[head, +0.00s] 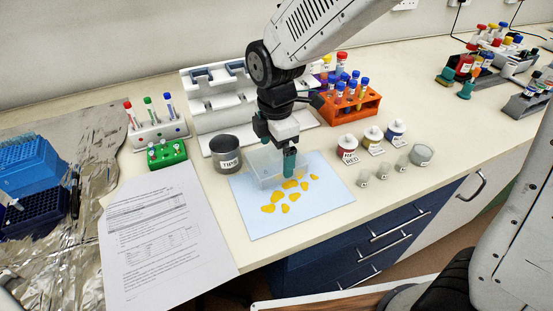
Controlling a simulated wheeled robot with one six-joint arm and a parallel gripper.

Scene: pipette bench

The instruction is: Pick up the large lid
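A round, pale, translucent piece (421,155) lies at the right of the bench near its front edge; it looks like the large lid, though I cannot be sure. My gripper (276,153) is well to its left, pointing down over a clear, open-looking box (262,174). Its two dark teal fingers are spread apart, and I see nothing held between them. The fingers hide part of the box; I cannot tell whether they touch it.
Smaller translucent pieces (382,172) stand left of the round piece, with labelled jars (347,146) behind. The box stands on a blue mat (322,197) with several yellow pieces (285,208). A metal TIPS cup (226,153) and an orange rack (352,106) are nearby.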

